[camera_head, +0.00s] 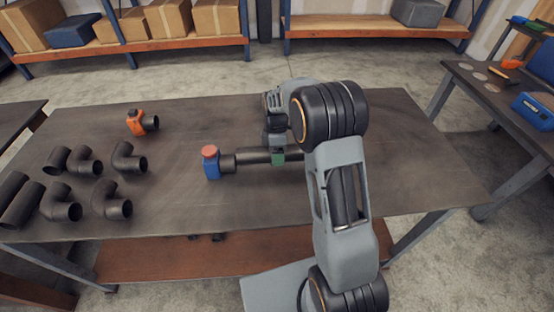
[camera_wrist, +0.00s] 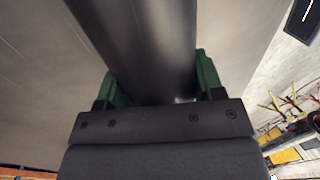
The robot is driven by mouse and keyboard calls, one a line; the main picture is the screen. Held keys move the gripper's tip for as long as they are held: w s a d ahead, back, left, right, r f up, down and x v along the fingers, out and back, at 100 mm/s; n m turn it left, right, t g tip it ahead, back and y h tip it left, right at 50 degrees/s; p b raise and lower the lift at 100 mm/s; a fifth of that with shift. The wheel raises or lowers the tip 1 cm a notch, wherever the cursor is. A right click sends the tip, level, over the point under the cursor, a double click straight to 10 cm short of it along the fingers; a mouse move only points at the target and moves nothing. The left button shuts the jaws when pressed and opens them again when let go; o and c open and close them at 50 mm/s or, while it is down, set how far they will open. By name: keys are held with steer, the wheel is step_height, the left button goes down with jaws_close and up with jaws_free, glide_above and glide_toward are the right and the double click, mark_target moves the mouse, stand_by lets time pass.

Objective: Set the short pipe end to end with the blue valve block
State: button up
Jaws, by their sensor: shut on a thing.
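The blue valve block (camera_head: 212,168) stands on the table with a red cap on top, left of my gripper. A dark stub (camera_head: 228,163) points right from it. My gripper (camera_head: 278,157) has green fingers and is shut on a dark pipe (camera_head: 252,157), which lies roughly level and in line with the stub. The pipe's left end appears at or very near the stub; I cannot tell whether they touch. My arm hides part of the pipe's right side. In the wrist view, the pipe (camera_wrist: 145,40) runs between the two green fingers (camera_wrist: 163,82).
An orange valve block (camera_head: 135,123) with a dark stub stands at the back left of the table (camera_head: 330,210). Several dark elbows (camera_head: 127,158) and straight pipes (camera_head: 20,205) lie at the left. The table front and right are clear. A side table (camera_head: 500,110) holds tools.

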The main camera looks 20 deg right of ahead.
steer(key=shift+f, duration=1.4)
steer(key=o, duration=1.6)
steer(key=shift+f, duration=0.15)
